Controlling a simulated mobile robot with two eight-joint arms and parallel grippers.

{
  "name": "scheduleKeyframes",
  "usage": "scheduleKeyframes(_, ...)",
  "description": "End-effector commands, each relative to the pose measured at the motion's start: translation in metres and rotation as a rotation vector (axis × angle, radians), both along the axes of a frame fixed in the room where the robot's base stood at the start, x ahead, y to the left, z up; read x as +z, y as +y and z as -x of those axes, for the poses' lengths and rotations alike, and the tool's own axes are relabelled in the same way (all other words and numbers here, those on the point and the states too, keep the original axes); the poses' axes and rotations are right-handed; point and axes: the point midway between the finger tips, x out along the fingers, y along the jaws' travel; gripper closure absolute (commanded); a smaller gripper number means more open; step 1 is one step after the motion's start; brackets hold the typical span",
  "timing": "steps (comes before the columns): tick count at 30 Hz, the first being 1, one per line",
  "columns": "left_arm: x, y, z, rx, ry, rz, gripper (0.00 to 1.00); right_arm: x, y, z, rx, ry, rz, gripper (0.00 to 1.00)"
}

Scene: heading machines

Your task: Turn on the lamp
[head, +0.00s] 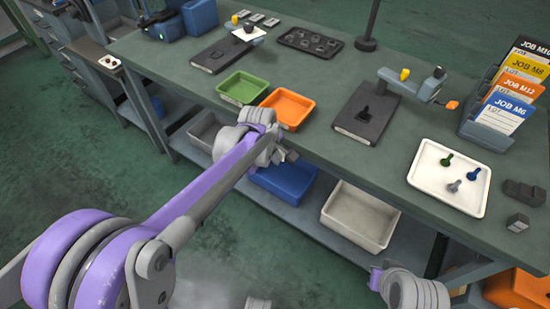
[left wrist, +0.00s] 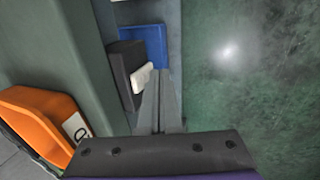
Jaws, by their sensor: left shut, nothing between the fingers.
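A dark post on a round base (head: 365,43) stands at the back of the bench; its top is cut off by the picture edge, so I cannot tell whether it is the lamp. No lamp head or switch is clearly visible. My left gripper (head: 289,155) is shut and empty at the bench's front edge, just below the orange tray (head: 289,107). In the left wrist view its fingers (left wrist: 158,105) lie together, with the orange tray (left wrist: 45,118) to the left. Part of my right arm shows at the bottom of the head view, but its gripper does not.
On the bench (head: 330,80) are a green tray (head: 243,87), dark plates, a white tray (head: 448,178) with small bolts, and a card rack (head: 485,125). Blue (head: 283,180) and beige (head: 360,215) bins stand on the lower shelf. The green floor at left is clear.

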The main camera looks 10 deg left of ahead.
Motion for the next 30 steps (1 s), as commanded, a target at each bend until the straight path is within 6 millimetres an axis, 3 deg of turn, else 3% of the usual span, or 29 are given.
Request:
scheduleKeyframes(11,-0.002,-0.002,-0.004,-0.001,-0.063,0.024,1.0,-0.002,0.0,0.0,0.0,0.001,0.0,1.0)
scheduleKeyframes(30,0.014,-0.002,-0.004,-0.001,-0.064,0.025,1.0,0.01,0.0,-0.001,0.0,-0.003,0.0,1.0)
